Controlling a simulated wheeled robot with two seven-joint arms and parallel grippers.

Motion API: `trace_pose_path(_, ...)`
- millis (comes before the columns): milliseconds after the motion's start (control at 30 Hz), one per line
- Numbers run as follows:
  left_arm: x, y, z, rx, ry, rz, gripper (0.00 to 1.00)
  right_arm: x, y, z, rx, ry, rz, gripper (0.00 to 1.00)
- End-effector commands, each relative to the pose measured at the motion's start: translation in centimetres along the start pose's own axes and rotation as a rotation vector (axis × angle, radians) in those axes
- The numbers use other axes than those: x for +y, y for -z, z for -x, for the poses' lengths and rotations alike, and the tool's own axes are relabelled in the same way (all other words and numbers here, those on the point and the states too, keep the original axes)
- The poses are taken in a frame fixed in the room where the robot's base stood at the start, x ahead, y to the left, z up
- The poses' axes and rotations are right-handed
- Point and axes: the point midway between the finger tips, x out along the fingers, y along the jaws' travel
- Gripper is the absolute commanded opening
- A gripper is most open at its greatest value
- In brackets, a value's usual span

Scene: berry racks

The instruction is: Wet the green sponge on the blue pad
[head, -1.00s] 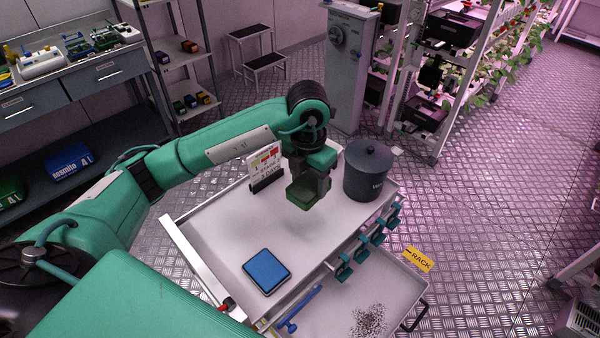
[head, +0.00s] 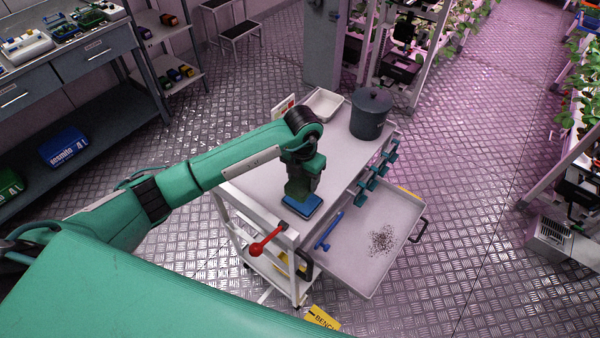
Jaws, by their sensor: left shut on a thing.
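The blue pad (head: 304,209) lies on the cart top near its front left corner, with its blue edge showing around my gripper. My left gripper (head: 301,181) points down over the pad and is shut on the green sponge (head: 299,192). The sponge is down at the pad and seems to touch it; the gripper and arm hide most of the contact. My right gripper is not in view.
The cart top (head: 345,160) is clear behind the pad. A dark lidded canister (head: 370,117) and a white tray (head: 323,105) stand at its back. An open drawer (head: 400,210) holds a blue tool (head: 329,231) and dark crumbs (head: 382,240). A red-knobbed lever (head: 257,248) sticks out in front.

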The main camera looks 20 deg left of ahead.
Motion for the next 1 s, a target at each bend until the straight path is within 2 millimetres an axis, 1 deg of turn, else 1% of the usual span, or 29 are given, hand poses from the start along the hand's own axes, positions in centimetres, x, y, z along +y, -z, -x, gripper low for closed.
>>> trace_pose_path(33,0.0,0.0,-0.6,0.001,0.001,0.000,0.39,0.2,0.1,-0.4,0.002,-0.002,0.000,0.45)
trace_pose_path(200,0.0,0.0,-2.2,0.001,0.001,0.001,0.39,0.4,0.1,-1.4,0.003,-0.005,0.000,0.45)
trace_pose_path(400,-0.1,0.1,-4.3,0.002,0.002,0.001,0.39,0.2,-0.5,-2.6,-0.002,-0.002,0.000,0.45)
trace_pose_path(500,0.0,0.0,-5.0,0.001,0.001,0.000,0.39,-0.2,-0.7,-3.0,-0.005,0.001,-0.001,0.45)
trace_pose_path(733,0.0,0.0,-5.4,0.000,0.000,0.001,0.39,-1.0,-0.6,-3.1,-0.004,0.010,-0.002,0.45)
trace_pose_path(1000,0.0,0.0,-5.4,0.000,0.000,0.001,0.39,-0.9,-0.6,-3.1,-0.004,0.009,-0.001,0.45)
